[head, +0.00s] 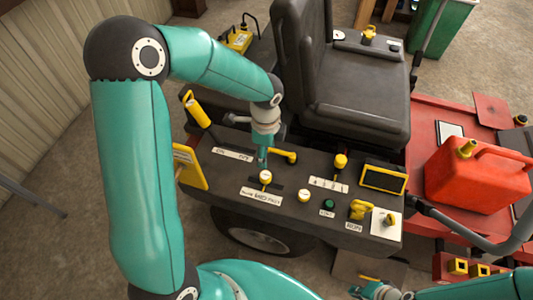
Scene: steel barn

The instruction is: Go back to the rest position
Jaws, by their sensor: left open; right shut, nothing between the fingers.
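My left gripper (263,158) points down over the dark control panel (225,172) beside the seat. It is open and nothing shows in it. Its tips are close to a yellow-handled lever (283,155) and just behind a yellow-topped knob (265,176); I cannot tell whether it touches either. My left arm reaches up from the bottom left and bends over to the panel. My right gripper (358,291) is at the bottom edge, in front of the panel, shut and empty; it is small and partly cut off.
A red fuel can (478,177) sits on the red deck at right. Open floor lies at left.

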